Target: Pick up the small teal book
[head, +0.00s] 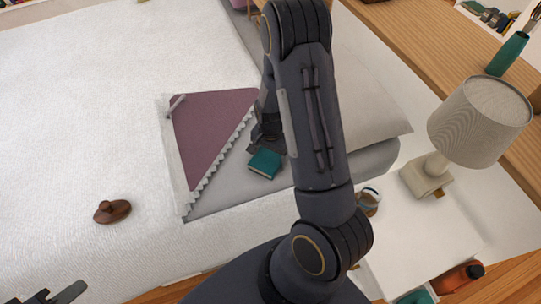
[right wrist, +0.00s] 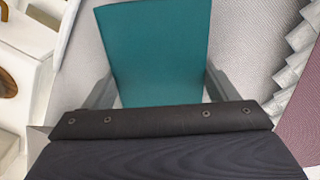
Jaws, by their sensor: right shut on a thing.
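The small teal book (head: 265,164) is at the grey part of the bed, near the pillow, below my right gripper (head: 268,140) in the head view. In the right wrist view the teal book (right wrist: 155,50) stands between the two fingers of my right gripper (right wrist: 160,92), which is shut on it. Whether the book touches the bed cannot be told. My left gripper (head: 58,294) shows only in part at the bottom left corner. Its fingers look apart and empty, far from the book.
A purple folded cloth (head: 205,130) lies left of the book. A brown lidded object (head: 112,211) rests on the white bedding (head: 70,130). At right, a lamp (head: 475,120), a mug (head: 369,201) and an orange bottle (head: 458,278) stand on or near the white bedside top. The bedding at left is mostly clear.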

